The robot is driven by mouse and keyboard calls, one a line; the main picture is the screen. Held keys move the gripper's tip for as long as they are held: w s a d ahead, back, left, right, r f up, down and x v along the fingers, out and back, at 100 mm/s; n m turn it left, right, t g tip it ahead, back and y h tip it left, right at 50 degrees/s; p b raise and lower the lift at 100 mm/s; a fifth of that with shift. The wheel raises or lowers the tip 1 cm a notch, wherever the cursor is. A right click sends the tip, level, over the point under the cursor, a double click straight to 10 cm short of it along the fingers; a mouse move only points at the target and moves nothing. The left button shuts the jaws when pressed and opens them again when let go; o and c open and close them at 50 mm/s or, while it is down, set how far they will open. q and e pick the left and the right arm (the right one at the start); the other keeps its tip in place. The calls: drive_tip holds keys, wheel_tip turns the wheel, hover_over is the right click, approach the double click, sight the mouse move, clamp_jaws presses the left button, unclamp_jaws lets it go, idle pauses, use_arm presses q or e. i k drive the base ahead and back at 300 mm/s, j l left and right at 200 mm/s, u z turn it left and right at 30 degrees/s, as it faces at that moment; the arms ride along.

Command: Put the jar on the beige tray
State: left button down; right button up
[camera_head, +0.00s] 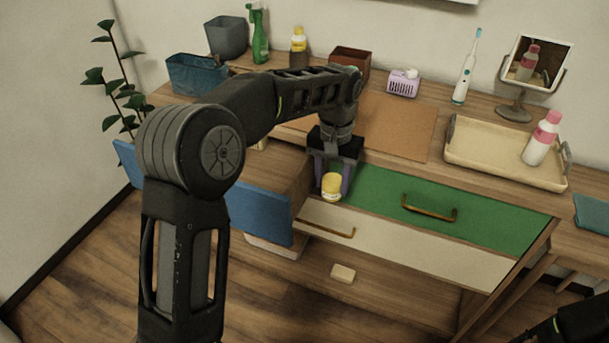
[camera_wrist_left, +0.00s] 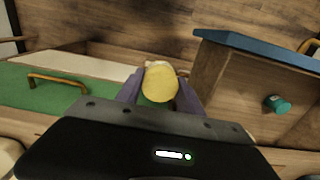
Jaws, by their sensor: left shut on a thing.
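The jar (camera_head: 332,186) is small and pale with a yellow lid. My left gripper (camera_head: 332,180) points down and is shut on the jar, with a finger on each side. The jar is held in front of the green drawer, beside the open blue-fronted drawer. In the left wrist view the yellow lid of the jar (camera_wrist_left: 160,84) shows between the purple fingers. The beige tray (camera_head: 480,158) lies on the right part of the tabletop, apart from the gripper. Only a dark part of my right arm shows at the lower right corner; its gripper does not show.
A pink-and-white bottle (camera_head: 542,138) stands on the tray's right end. A mirror (camera_head: 537,62) and an electric toothbrush (camera_head: 467,70) stand behind the tray. A brown mat (camera_head: 398,125) lies left of it. The blue-fronted drawer (camera_head: 258,212) sticks out; a teal item (camera_wrist_left: 278,103) lies inside.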

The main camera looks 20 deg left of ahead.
sight(475, 146)
drive_tip(key=z, duration=1.8)
drive_tip(key=k+j, duration=0.1)
drive_tip(key=j, duration=0.25)
drive_tip(key=k+j, duration=0.1)
drive_tip(key=j, duration=0.3)
